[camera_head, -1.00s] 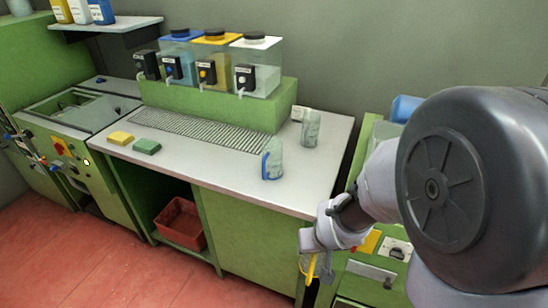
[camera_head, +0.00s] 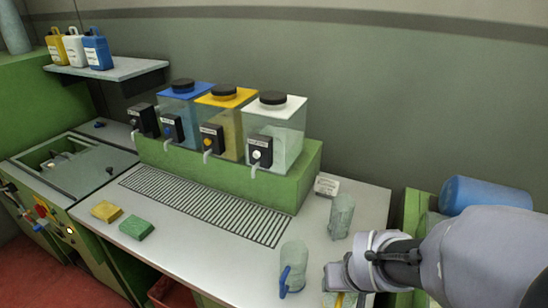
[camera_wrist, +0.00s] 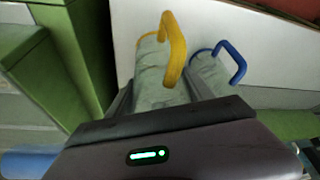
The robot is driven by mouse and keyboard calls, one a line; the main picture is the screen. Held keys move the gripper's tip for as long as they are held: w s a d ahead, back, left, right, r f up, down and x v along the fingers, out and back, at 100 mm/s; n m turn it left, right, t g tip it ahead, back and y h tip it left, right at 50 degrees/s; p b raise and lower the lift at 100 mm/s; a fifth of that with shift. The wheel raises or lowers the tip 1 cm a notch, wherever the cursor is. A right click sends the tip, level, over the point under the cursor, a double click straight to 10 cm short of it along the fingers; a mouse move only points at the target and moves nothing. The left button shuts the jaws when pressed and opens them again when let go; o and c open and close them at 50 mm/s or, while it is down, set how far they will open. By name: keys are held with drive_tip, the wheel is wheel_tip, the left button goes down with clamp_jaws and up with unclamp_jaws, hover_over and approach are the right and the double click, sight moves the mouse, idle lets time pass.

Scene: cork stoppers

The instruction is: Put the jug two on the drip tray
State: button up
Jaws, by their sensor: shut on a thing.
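The drip tray (camera_head: 205,205) is a dark slatted grille set in the counter below the dispensers. A jug with a yellow handle (camera_wrist: 173,50) is between my gripper's fingers (camera_wrist: 160,98) in the wrist view, and they are shut on it. In the head view my gripper (camera_head: 338,284) is at the counter's front right; only a yellow bit of the held jug shows below it. A greyish clear jug with a blue handle (camera_head: 294,262) stands upright on the counter, left of my gripper. A similar vessel (camera_head: 341,215) stands behind it. I cannot read which is jug two.
Dispensers with blue, yellow and white (camera_head: 275,130) tops stand on a green plinth behind the tray. A yellow sponge (camera_head: 106,211) and a green sponge (camera_head: 137,228) lie left front. A small white block (camera_head: 327,185) and a blue container (camera_head: 485,195) are at right. Counter between tray and blue-handled jug is clear.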

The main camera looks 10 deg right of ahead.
drive_tip(key=w+p, duration=0.1)
drive_tip(key=p, duration=0.1)
drive_tip(key=r+p, duration=0.1)
drive_tip(key=p, duration=0.1)
drive_tip(key=shift+w+d+r, duration=0.1)
drive_tip(key=shift+w+d, duration=0.2)
drive_tip(key=shift+w, duration=0.05)
drive_tip(key=shift+w+d+f+b, duration=0.65)
drive_tip(key=shift+w+d+f, duration=0.35)
drive_tip(key=shift+w, duration=1.15)
drive_tip(key=shift+w+d+f+b, duration=0.75)
drive_tip(key=shift+w+f, duration=0.4)
drive_tip(key=shift+w, duration=0.95)
drive_tip(key=shift+w+d+f+b, duration=0.6)
drive_tip(key=shift+w+d+f, duration=0.4)
drive_tip(key=shift+w, duration=1.15)
drive_tip(key=o, duration=1.4)
drive_tip(key=shift+a, duration=0.15)
